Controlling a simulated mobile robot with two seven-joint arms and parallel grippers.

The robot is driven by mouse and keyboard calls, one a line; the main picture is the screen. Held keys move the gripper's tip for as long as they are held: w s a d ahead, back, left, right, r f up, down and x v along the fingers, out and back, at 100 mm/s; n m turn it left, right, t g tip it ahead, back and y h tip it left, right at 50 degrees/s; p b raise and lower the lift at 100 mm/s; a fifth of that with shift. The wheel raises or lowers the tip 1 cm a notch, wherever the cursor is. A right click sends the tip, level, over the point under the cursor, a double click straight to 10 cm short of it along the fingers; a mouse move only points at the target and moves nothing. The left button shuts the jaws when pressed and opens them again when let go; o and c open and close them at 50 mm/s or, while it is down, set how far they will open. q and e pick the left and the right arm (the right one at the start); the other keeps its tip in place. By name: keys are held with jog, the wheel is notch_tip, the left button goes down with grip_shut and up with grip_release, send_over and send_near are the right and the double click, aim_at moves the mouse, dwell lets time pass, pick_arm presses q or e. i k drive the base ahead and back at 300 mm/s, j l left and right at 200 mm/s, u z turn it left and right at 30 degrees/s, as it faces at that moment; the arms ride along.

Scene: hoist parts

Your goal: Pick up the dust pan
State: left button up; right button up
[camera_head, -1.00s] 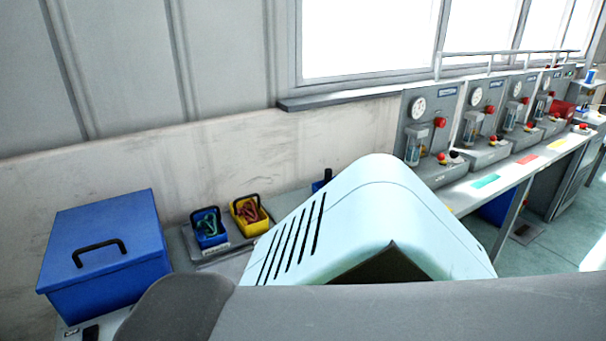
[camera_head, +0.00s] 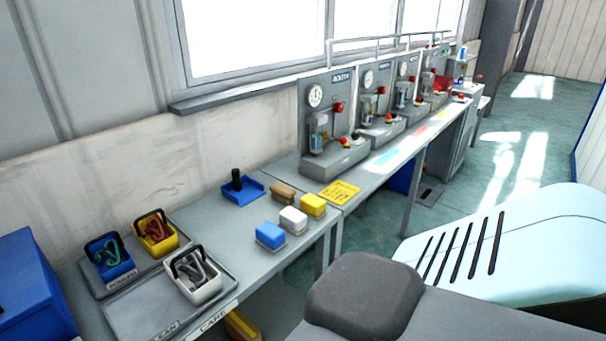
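The dust pan (camera_head: 243,190) is small and blue, with an upright dark handle. It lies on the grey bench near the wall, left of the first machine. A brown block sits just to its right. Nothing is holding the dust pan. Neither of my grippers is in the picture, so I cannot see their state.
Blue (camera_head: 270,235), white (camera_head: 293,220) and yellow (camera_head: 313,205) blocks stand near the bench's front edge. Left are bins on trays (camera_head: 138,315) and a blue box (camera_head: 30,290). Several gauge machines (camera_head: 330,125) line the bench to the right. Open floor (camera_head: 480,160) lies beyond.

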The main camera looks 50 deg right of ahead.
aim_at(244, 189)
jog(key=z, duration=1.5)
